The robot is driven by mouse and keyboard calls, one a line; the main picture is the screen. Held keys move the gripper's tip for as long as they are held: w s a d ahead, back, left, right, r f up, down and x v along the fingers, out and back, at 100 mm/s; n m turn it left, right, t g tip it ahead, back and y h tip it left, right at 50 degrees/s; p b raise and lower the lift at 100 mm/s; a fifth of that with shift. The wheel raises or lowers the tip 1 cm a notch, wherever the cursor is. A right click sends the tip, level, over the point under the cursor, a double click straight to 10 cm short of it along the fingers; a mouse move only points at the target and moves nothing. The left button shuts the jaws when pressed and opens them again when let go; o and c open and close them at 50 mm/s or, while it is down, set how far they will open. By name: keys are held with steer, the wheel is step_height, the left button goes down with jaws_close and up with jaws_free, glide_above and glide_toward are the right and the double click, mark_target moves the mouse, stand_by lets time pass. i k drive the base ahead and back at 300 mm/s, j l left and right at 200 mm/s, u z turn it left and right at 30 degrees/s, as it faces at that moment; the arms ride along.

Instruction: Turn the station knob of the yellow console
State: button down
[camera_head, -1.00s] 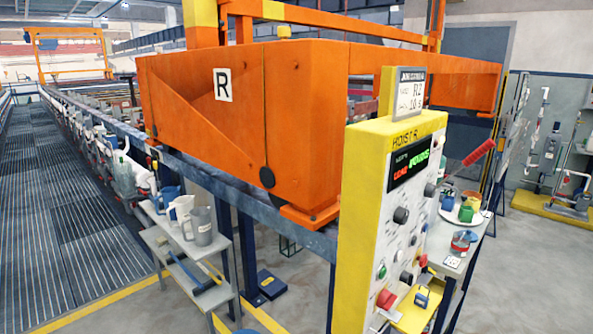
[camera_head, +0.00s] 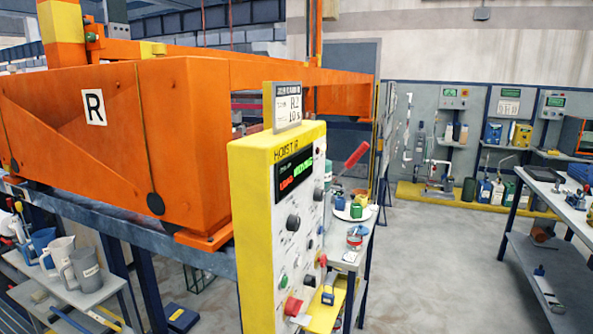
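The yellow console (camera_head: 254,190), lettered "HOIST R", stands upright in the middle of the head view. Its pale front panel faces right and is seen at a steep angle. A dark display (camera_head: 294,174) with red and green text is near the top. A black knob (camera_head: 293,221) is below the display, and a smaller dark knob (camera_head: 308,282) sits lower. I cannot read the labels, so I cannot tell which one is the station knob. A red button (camera_head: 293,306) is near the bottom. My gripper is not in view.
An orange hoist (camera_head: 190,140) marked "R" stands behind the console, over a blue rail. A small table with pots (camera_head: 350,212) stands right behind the console. Open floor (camera_head: 440,270) lies to the right, before another bench (camera_head: 575,215).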

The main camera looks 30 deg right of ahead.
mark_target(294, 221)
steer(key=k+l+z, duration=0.1)
steer(key=k+l, duration=0.3)
steer(key=k, duration=0.15)
steer(key=k+l, duration=0.45)
steer(key=k+j+z, duration=0.05)
steer(key=k, duration=0.05)
